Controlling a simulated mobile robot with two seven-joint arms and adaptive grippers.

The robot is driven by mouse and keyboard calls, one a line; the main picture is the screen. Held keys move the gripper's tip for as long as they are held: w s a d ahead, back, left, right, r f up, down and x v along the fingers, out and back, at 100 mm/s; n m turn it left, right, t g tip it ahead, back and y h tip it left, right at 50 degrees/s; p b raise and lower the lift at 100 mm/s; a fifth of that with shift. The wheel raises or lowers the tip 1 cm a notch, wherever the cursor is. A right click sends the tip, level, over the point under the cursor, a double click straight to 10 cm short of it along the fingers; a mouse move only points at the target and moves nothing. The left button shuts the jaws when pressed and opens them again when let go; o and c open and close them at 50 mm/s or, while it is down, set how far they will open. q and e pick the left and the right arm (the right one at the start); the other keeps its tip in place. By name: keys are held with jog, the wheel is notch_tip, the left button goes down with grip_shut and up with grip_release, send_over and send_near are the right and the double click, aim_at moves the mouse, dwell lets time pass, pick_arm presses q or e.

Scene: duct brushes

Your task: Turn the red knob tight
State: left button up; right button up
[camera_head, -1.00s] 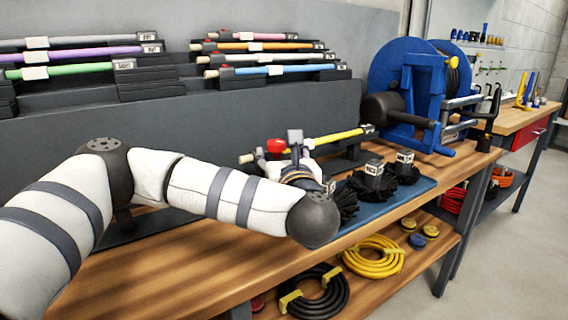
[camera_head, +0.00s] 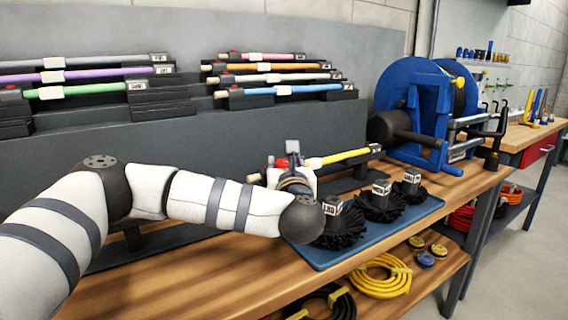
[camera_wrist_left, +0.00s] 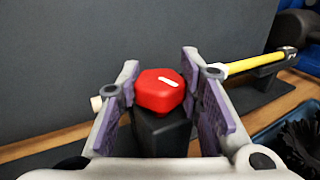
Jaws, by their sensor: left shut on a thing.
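The red knob (camera_wrist_left: 158,90) is a faceted cap with a white mark, on top of a dark block (camera_wrist_left: 161,135) in the left wrist view. In the head view only a bit of red (camera_head: 281,162) shows behind my left gripper (camera_head: 288,172). My left gripper (camera_wrist_left: 160,82) has its purple-padded fingers on both sides of the knob and is shut on it. A yellow rod (camera_head: 340,157) lies in the holder just behind; it also shows in the left wrist view (camera_wrist_left: 255,63). My right gripper is not in view.
A blue tray (camera_head: 425,212) with several black brushes (camera_head: 380,203) lies right of my left gripper. Racks of coloured rods stand behind. A blue reel (camera_head: 415,105) stands at the right. Yellow hose (camera_head: 380,278) lies on the lower shelf. The bench front at left is clear.

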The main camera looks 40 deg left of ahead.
pick_arm(q)
jog(key=m+t+h, duration=0.2)
jog(key=h, duration=0.1)
jog(key=shift+s+a+r+m, duration=0.1)
jog(key=shift+a+m, duration=0.05)
jog(key=shift+m, duration=0.15)
jog(key=shift+m+t+h, duration=0.6)
jog(key=shift+m+h, duration=0.1)
jog(key=shift+h, duration=0.4)
jog(key=o, duration=1.2)
jog(key=shift+c, duration=0.2)
jog(key=v, duration=1.2)
jog(key=shift+f, duration=0.25)
